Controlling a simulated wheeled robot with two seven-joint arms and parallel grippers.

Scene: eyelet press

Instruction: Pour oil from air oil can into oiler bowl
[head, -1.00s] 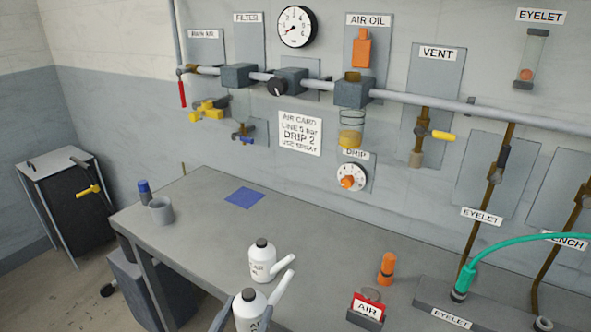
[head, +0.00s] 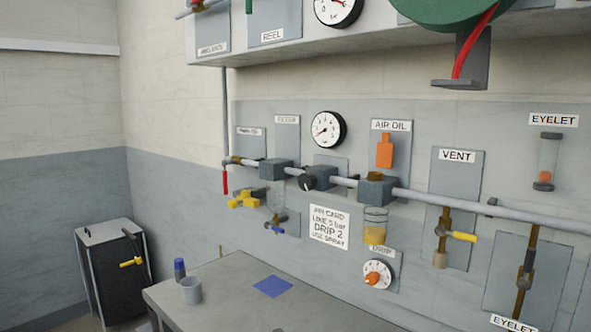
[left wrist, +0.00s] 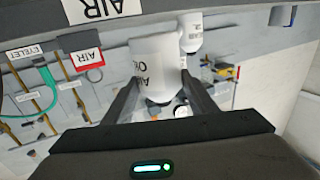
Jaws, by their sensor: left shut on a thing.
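My left gripper (left wrist: 161,82) shows in the left wrist view, shut on a white can (left wrist: 152,60) whose partly seen label reads like AIR OIL. A second white can (left wrist: 190,32) stands close beside it there. The oiler bowl (head: 374,230), clear with amber oil low in it, hangs under a dark block (head: 377,191) on the wall pipe in the head view. The AIR OIL sign (head: 390,125) is above it, with an orange bottle-shaped piece below the sign. Neither gripper shows in the head view, and my right gripper is in no current view.
A DRIP dial (head: 376,275) sits below the bowl. A VENT valve (head: 452,236) with a yellow handle is to its right. On the bench (head: 225,290) are a grey cup (head: 191,290), a blue-capped bottle (head: 179,268) and a blue pad (head: 272,286). A shelf (head: 300,50) juts out above.

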